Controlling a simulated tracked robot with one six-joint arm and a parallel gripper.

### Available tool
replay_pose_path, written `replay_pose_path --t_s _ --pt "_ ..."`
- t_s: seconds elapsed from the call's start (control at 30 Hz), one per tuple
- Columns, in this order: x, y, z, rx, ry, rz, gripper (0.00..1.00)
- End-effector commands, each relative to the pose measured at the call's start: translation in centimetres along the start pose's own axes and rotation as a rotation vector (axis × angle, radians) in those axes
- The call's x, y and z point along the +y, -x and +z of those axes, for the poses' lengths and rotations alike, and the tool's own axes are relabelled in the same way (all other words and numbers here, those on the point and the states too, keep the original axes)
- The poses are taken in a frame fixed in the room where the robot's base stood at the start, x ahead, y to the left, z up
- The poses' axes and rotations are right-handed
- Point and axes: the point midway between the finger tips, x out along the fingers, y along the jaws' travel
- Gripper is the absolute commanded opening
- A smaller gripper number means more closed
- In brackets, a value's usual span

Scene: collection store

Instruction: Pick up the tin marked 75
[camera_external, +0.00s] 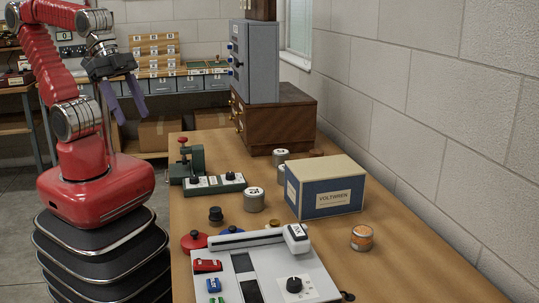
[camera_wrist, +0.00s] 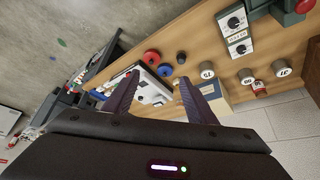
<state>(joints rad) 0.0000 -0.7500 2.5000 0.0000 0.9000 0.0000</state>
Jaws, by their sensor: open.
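Several pale grey tins with white number labels stand upright on the wooden workbench. One tin (camera_external: 254,202) is near the middle, and another tin (camera_external: 281,160) stands farther back, by the brown cabinet. A further tin is mostly hidden behind the blue and cream box. In the wrist view, a tin (camera_wrist: 207,75), another tin (camera_wrist: 247,78) and a third tin (camera_wrist: 283,75) show small, tilted labels. I cannot tell surely which is marked 75. My gripper (camera_external: 134,120) is open and empty, high beside the bench's left edge; its fingers also show in the wrist view (camera_wrist: 158,76).
The blue and cream box (camera_external: 325,193) stands right of the tins. An orange-labelled tin (camera_external: 362,240) is nearer the front. A grey device (camera_external: 268,262), red and dark discs, and a green press (camera_external: 187,160) take up the left side. A wall bounds the right.

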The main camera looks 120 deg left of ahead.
Motion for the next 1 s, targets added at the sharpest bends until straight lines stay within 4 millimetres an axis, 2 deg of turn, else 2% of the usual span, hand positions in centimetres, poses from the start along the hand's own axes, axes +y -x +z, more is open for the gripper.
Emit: replay_pose_path --t_s 0.03,0.27,0.63,0.77,1.0 --pt "0.0 0.0 0.0 0.000 0.000 0.000 0.55" --pt "0.0 0.0 0.0 0.000 0.000 0.000 0.71" --pt "0.2 -0.5 -0.6 0.007 0.008 0.009 0.72" --pt "0.9 -1.9 -2.0 0.029 0.032 0.033 0.72" --pt "2.2 -6.1 -5.9 0.101 0.119 0.088 0.72"
